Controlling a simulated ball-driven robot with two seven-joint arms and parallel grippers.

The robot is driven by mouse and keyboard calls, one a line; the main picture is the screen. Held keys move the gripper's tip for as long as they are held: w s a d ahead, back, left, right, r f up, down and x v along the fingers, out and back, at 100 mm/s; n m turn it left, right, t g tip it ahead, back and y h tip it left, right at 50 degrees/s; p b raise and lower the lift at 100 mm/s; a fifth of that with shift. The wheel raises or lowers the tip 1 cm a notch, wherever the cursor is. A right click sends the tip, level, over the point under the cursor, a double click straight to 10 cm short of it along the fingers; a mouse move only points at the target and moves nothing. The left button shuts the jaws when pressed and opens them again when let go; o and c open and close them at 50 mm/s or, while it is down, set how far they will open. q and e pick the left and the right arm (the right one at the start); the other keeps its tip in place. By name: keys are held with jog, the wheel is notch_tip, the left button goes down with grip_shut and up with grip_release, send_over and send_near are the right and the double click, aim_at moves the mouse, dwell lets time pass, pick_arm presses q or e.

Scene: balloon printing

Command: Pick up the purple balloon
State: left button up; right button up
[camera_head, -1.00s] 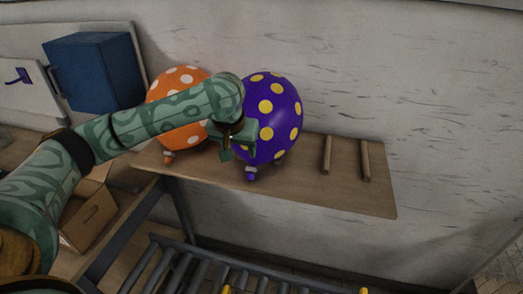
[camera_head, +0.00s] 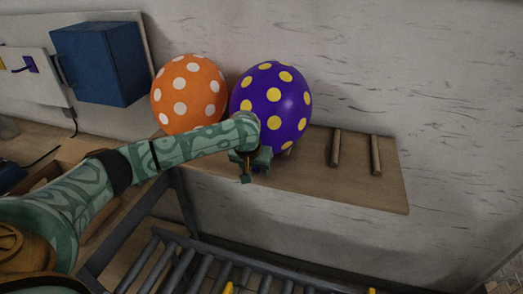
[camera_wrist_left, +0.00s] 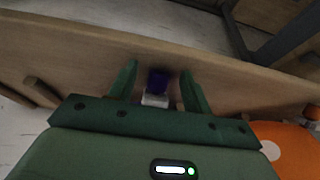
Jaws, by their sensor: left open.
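The purple balloon with yellow dots (camera_head: 272,100) stands at the shelf, right of the orange one, in the head view. My left gripper (camera_head: 250,168) is at its lower end and hides its neck there. In the left wrist view my open left gripper (camera_wrist_left: 158,74) has one finger on each side of the balloon's purple neck tip (camera_wrist_left: 157,82). A whitish band (camera_wrist_left: 154,100) shows just behind the tip. Gaps show between the neck and both fingers. My right gripper is not in view.
An orange balloon with white dots (camera_head: 188,95) stands close on the left; it also shows in the left wrist view (camera_wrist_left: 290,150). Wooden pegs (camera_head: 376,155) stick out from the wooden shelf (camera_head: 350,192) on the right. A blue box (camera_head: 100,65) hangs on the wall. Rollers (camera_head: 205,268) lie below.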

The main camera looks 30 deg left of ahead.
pick_arm(q)
jog(key=c, duration=0.9)
jog(key=shift+o, duration=0.2)
jog(key=shift+r, duration=0.1)
jog(key=shift+r, duration=0.5)
notch_tip(320, 180, up, 2)
jog(key=shift+r+p, duration=0.1)
jog(key=shift+p, duration=0.35)
jog(key=s+d+r+p, duration=0.1)
jog(key=d+r+p, duration=1.1)
jog(key=d+r, duration=0.2)
jog(key=shift+s+r, duration=0.25)
jog(key=shift+r, duration=0.1)
